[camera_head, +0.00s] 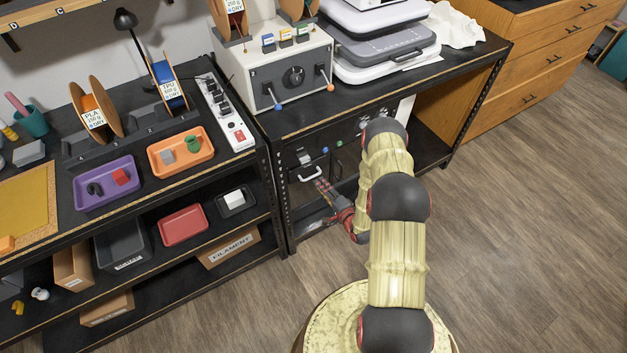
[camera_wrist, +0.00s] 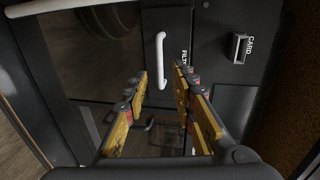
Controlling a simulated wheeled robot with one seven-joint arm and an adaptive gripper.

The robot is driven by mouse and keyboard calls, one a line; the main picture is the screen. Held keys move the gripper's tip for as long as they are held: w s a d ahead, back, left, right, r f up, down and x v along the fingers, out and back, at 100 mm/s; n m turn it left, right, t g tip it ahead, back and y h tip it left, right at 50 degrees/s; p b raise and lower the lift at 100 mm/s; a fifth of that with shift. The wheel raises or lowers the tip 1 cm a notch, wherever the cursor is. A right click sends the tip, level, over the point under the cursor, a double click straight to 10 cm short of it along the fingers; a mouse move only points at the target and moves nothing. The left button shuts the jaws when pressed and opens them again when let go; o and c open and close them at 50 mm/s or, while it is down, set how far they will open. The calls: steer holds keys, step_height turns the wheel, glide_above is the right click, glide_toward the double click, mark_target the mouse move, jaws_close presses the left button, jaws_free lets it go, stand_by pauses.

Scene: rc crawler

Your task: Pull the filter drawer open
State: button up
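The filter drawer (camera_wrist: 172,22) is a dark front panel with a partly hidden "FILT…" label. Its white bar handle (camera_wrist: 161,54) stands upright in the wrist view, and the drawer looks shut. In the head view the white handle (camera_head: 310,174) shows on the lower front of the dark cabinet under the bench. My gripper (camera_wrist: 164,72) is open, with yellow fingers either side of the handle's line in the wrist view. I cannot tell whether the fingertips reach around the handle; no contact shows. In the head view my gripper (camera_head: 322,188) is just below and right of the handle.
A card slot (camera_wrist: 241,48) sits right of the drawer in the wrist view. A dark glass window (camera_wrist: 100,50) and another white handle (camera_wrist: 45,8) are on the left. A black bench leg (camera_head: 276,195) stands close left of my gripper. Floor on the right is clear.

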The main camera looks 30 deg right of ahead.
steer(key=b+x, duration=0.1)
steer(key=x, duration=0.5)
steer(key=shift+w, duration=0.2)
steer(key=shift+f, duration=0.1)
steer(key=shift+c, duration=1.1)
steer(key=c, duration=0.4)
jaws_close()
